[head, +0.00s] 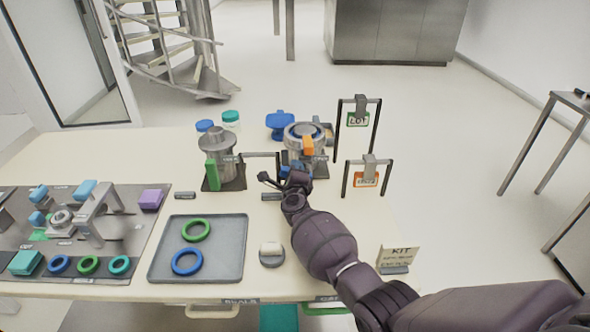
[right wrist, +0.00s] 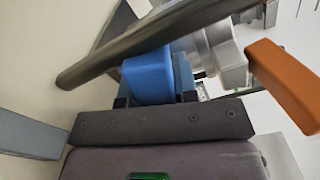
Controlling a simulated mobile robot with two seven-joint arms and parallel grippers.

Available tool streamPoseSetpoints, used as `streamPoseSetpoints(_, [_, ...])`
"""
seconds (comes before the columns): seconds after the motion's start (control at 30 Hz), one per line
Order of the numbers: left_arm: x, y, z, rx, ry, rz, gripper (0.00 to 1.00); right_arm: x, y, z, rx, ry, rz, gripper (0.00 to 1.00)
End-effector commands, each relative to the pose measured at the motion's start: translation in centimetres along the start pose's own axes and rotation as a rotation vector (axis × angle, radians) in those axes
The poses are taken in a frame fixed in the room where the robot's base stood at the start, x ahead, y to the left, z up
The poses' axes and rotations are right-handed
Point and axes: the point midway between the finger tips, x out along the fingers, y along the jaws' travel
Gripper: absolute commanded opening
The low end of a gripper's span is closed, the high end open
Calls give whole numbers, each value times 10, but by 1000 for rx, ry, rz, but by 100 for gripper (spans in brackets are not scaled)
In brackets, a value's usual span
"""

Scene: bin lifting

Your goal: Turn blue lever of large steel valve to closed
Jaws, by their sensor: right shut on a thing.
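The large steel valve (head: 305,132) stands near the far right of the table, with an orange lever (head: 308,145) on its front. Its blue lever (head: 291,168) is low at the front left, partly hidden by my right gripper (head: 287,181). In the right wrist view the blue lever (right wrist: 148,76) sits between the fingers, and my right gripper is shut on it. The orange lever (right wrist: 285,85) is close by on the right there. A dark bar crosses above the blue lever in that view. My left gripper is not in view.
A grey tray (head: 218,262) with a green and a blue ring lies in front, beside a fixture mat (head: 110,263). A kit sign (head: 397,257) stands near my arm.

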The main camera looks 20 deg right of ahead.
Motion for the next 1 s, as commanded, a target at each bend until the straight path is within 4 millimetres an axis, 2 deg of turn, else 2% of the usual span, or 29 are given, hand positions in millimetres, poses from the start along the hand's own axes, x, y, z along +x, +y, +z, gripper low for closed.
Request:
streamPoseSetpoints(0.27, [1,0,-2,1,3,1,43,0,2,0,-27,0,1,0])
streamPoseSetpoints(0.3, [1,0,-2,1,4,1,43,0,2,0,-26,0,1,29])
streamPoseSetpoints(0.47, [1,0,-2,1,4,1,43,0,2,0,-26,0,1,53])
streamPoseSetpoints(0.8, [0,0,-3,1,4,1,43,-2,1,0,-26,0,1,53])
streamPoseSetpoints(1.0, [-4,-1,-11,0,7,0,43,-21,0,0,-24,1,1,53])
